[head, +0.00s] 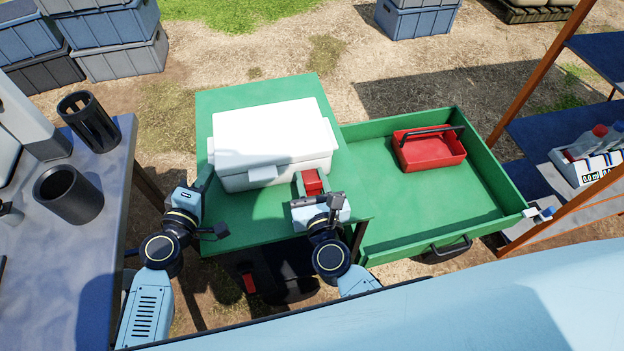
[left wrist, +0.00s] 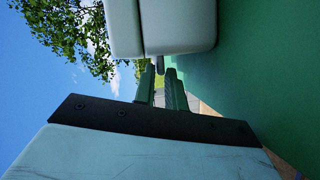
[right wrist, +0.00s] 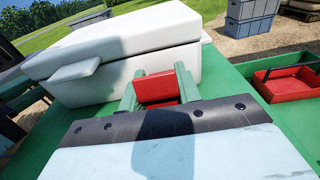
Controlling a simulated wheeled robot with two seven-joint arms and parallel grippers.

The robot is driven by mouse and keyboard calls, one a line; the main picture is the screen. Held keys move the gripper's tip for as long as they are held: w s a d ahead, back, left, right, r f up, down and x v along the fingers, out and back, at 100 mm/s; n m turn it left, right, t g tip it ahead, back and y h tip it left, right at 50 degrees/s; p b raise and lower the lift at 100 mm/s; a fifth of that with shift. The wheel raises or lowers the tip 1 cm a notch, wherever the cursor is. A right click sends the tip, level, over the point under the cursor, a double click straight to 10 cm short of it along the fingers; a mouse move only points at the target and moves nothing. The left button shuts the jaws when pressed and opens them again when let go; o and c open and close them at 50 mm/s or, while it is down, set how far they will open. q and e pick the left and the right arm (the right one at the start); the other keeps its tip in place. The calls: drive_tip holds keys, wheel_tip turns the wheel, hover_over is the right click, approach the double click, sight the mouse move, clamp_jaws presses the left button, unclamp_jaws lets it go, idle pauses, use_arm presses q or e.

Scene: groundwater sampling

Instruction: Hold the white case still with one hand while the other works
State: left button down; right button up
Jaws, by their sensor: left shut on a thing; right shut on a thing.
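The white case (head: 270,125) sits on the green table (head: 235,95) with its lid down and a tab on its front. It also shows in the right wrist view (right wrist: 150,75), and one end of it in the left wrist view (left wrist: 180,25). My left gripper (head: 207,172) is at the case's left end; its fingers (left wrist: 161,80) are shut close against the case, on a small part mostly hidden there. My right gripper (head: 311,182) is shut on a red block (right wrist: 157,88), in front of the case's right front corner. Whether the block touches the table is unclear.
A green drawer or tray (head: 385,215) on the right holds a red caddy (head: 430,152). A grey table (head: 115,185) with dark cylinders (head: 68,195) stands left. Shelves with bottles (head: 590,150) stand far right. The green table is bare left of the case.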

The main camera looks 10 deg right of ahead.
drive_tip(key=shift+g, duration=0.3)
drive_tip(key=o, duration=1)
drive_tip(key=shift+r, duration=0.1)
drive_tip(key=shift+s, duration=0.1)
drive_tip(key=s, duration=0.4)
drive_tip(key=s+r, duration=0.1)
drive_tip(key=s, duration=0.6)
drive_tip(key=shift+s+a+r, duration=0.1)
drive_tip(key=shift+s+r, duration=0.2)
drive_tip(key=shift+s, duration=0.1)
